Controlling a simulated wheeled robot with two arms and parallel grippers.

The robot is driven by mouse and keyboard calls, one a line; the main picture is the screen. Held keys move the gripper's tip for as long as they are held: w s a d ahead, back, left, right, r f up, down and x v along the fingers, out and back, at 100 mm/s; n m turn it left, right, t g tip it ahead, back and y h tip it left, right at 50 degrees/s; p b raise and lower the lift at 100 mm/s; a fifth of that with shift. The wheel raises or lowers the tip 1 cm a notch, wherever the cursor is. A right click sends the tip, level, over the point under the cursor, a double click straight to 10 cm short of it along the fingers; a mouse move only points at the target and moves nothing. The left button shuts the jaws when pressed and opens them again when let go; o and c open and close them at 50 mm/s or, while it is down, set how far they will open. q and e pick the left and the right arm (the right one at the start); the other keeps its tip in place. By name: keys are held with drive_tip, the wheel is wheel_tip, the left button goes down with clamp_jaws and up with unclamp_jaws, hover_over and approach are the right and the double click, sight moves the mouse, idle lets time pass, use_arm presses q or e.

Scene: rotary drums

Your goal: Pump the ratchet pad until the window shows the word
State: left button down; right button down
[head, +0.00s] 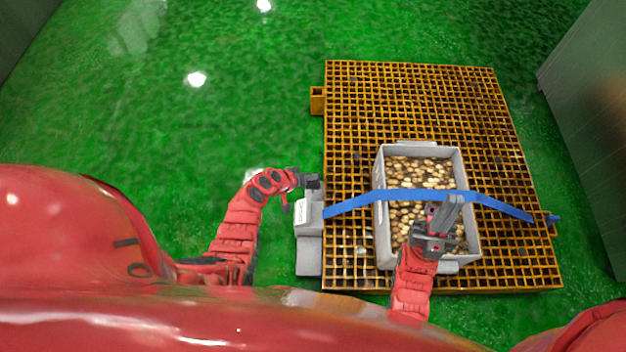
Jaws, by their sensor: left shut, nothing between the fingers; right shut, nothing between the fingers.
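A grey ratchet unit (317,215) sits at the left edge of the orange grid pallet. A small white window or label (302,212) is on it; its marks are too small to read. A grey pad (309,256) sticks out below it, toward me. A blue strap (400,195) runs from the ratchet across a grey crate (379,230) to the pallet's right edge. My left gripper (315,182) is shut and empty, just above the top end of the ratchet; I cannot tell if it touches. My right gripper (453,205) is shut and empty, over the crate near the strap.
The crate is full of brownish-yellow round pieces (405,175). The orange grid pallet (420,100) is bare behind the crate. Glossy green floor (200,120) is open to the left. Grey walls or panels (590,100) stand at the right and top left.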

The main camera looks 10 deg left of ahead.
use_arm(q)
drive_tip(key=shift+f, duration=0.1)
idle(0.3)
drive_tip(key=shift+f+b, duration=0.35)
drive_tip(key=shift+b, duration=0.25)
drive_tip(key=shift+f+b, duration=2.15)
drive_tip(key=shift+b, duration=0.25)
idle(1.7)
drive_tip(key=shift+r, duration=0.1)
drive_tip(key=shift+r+p, duration=0.95)
drive_tip(key=shift+r, duration=0.15)
drive_tip(key=shift+r+p, duration=0.55)
drive_tip(key=shift+r, duration=0.1)
wheel_tip(320, 180, up, 5)
drive_tip(key=p, duration=0.4)
drive_tip(key=shift+r, duration=0.2)
